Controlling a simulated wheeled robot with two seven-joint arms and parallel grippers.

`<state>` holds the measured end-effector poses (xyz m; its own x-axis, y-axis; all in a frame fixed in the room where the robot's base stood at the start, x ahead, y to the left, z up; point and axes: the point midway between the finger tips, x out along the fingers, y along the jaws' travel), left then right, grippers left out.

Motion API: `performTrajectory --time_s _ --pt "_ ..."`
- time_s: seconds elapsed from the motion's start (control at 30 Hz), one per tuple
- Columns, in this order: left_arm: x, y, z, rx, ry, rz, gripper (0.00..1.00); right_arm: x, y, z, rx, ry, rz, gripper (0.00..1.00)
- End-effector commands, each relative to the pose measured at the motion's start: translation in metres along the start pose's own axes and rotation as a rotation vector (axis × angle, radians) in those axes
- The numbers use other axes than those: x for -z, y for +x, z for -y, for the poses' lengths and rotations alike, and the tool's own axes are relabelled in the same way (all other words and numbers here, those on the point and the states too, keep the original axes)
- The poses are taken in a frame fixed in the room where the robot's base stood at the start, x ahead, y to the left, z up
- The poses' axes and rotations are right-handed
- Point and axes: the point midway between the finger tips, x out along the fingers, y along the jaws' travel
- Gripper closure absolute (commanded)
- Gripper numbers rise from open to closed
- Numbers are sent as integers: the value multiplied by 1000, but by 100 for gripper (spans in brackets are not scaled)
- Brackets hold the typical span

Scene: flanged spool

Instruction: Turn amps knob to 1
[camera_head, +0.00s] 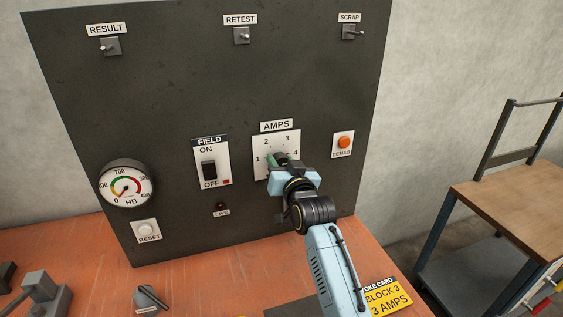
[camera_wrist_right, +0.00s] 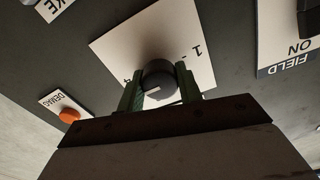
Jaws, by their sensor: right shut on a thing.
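The AMPS dial plate (camera_head: 262,146) is a white square on the dark panel, with 1 at left, 2 and 3 above and 4 at right. In the head view my right gripper (camera_head: 281,163) covers the knob and the plate's lower part. In the right wrist view the dark round knob (camera_wrist_right: 158,80) sits between the green fingers of my right gripper (camera_wrist_right: 159,88), which are shut on it. A pale mark shows on the knob's near face; I cannot tell which number it points to. The wrist view is turned, with 1 at right. My left gripper is not in view.
The FIELD switch (camera_head: 209,170) is left of the dial and the orange DEMAG button (camera_head: 344,142) right. A gauge (camera_head: 126,187) and RESET button (camera_head: 147,229) are further left. A yellow card (camera_head: 386,299) reading "BLOCK 3, 3 AMPS" lies on the orange bench (camera_head: 220,280).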

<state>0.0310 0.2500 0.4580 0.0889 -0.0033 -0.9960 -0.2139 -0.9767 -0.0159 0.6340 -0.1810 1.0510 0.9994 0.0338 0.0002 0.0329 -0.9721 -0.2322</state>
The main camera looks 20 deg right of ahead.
Motion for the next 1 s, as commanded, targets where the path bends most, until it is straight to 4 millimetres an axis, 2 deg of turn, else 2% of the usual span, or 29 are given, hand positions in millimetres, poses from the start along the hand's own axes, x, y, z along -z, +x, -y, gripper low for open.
performTrajectory --time_s 0.37,0.7,1.0 --pt "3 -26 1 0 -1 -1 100 2 0 0 0 -237 4 88" --pt "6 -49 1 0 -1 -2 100 2 0 1 1 -561 2 88" --pt "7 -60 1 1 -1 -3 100 0 0 1 1 -845 2 88"
